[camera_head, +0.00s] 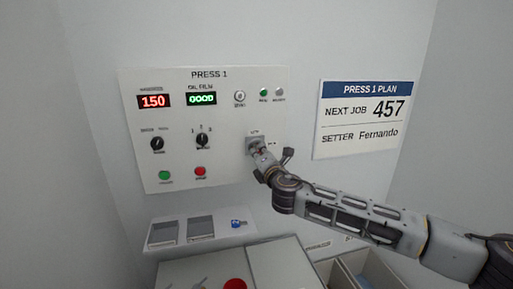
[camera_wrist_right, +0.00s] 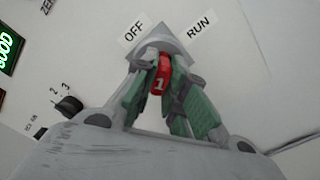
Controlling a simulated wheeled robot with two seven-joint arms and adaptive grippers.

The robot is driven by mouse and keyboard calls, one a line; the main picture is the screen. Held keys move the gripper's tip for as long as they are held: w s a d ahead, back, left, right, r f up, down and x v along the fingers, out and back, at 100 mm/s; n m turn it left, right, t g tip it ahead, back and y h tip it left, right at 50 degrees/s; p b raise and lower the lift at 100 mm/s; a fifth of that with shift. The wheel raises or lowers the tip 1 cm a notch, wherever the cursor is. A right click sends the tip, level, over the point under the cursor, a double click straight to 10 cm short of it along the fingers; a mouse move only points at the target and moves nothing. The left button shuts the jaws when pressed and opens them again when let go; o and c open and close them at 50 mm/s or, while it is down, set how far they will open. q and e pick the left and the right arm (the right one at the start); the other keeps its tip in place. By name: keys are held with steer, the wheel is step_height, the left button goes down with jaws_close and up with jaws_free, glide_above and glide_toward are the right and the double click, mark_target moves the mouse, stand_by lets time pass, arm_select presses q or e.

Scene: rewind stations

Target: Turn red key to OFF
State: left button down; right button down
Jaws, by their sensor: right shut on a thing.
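The red key (camera_wrist_right: 160,72), marked "1", sits at the grey lock plate (camera_wrist_right: 172,40) on the press panel. The OFF label (camera_wrist_right: 133,30) is at the plate's upper left and the RUN label (camera_wrist_right: 202,27) at its upper right in the right wrist view. My right gripper (camera_wrist_right: 163,85) is shut on the key's head, with green-padded fingers on both sides. In the head view the right gripper (camera_head: 262,160) covers the key and part of the lock plate (camera_head: 254,140). Which label the key points to I cannot tell. My left gripper is not in view.
The PRESS 1 panel (camera_head: 215,88) carries displays, knobs, a green button (camera_head: 165,175) and a red button (camera_head: 200,171). A plan sign (camera_head: 360,118) hangs at right. Below, a ledge has two grey recesses and a small blue item (camera_head: 237,223). Open bins stand at lower right.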

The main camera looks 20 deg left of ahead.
steer(key=shift+f+n, duration=0.1)
steer(key=shift+n, duration=0.3)
steer(key=n, duration=0.6)
stand_by(0.4)
steer(key=shift+n, duration=0.4)
steer(key=n, duration=0.5)
steer(key=c, duration=1.4)
jaws_free()
steer(key=shift+w+d, duration=0.1)
steer(key=shift+o, duration=0.2)
steer(key=v, duration=1.2)
steer(key=shift+r, duration=0.25)
